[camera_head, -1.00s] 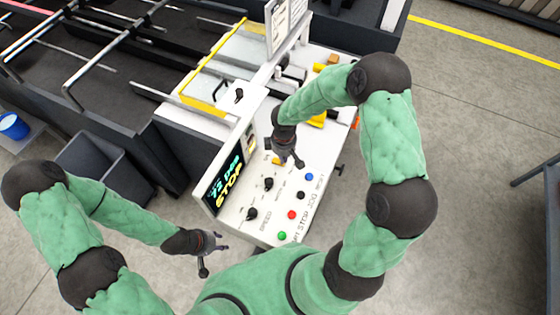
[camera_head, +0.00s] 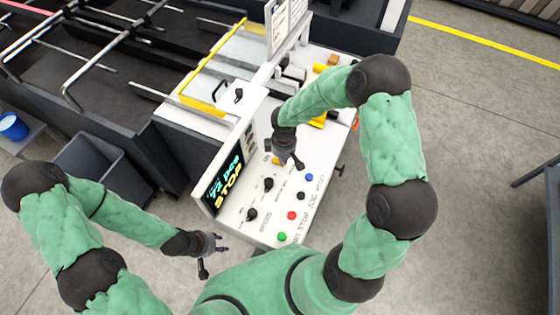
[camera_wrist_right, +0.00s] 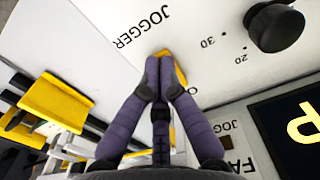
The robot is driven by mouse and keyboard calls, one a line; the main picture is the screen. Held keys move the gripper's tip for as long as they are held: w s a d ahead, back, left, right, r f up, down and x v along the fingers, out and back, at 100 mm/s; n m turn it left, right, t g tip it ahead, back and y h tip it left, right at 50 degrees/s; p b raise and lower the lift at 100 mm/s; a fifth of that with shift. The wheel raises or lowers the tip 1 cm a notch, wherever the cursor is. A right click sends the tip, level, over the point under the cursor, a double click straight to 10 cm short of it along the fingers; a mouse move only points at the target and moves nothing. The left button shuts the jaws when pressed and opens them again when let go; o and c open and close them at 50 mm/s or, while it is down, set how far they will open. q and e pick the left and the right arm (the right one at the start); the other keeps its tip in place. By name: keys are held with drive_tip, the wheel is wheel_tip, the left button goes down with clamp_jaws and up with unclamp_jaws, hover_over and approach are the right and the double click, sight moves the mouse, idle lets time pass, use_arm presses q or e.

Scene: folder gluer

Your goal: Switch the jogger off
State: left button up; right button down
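The jogger switch is a small yellow-orange knob (camera_head: 277,160) on the sloping white control panel (camera_head: 262,228). In the right wrist view, the knob (camera_wrist_right: 179,70) shows beside the word JOGGER, partly hidden by my fingers. My right gripper (camera_head: 287,163) is over the panel at this knob. In the wrist view its fingertips (camera_wrist_right: 154,78) meet, right beside the knob; I cannot tell whether they touch it. My left gripper (camera_head: 211,254) is open and empty, low in front of the panel's left corner.
Black dials (camera_head: 252,214) and red, green, blue and black buttons (camera_head: 292,215) sit close to my right gripper. The display (camera_head: 225,180) reads STOP. In the wrist view, a black knob (camera_wrist_right: 273,26) and yellow machine parts (camera_wrist_right: 56,100) flank the fingers.

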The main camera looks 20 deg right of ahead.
drive_tip(key=shift+r+p, duration=2.3)
drive_tip(key=shift+r, duration=1.2)
drive_tip(key=shift+f, duration=0.1)
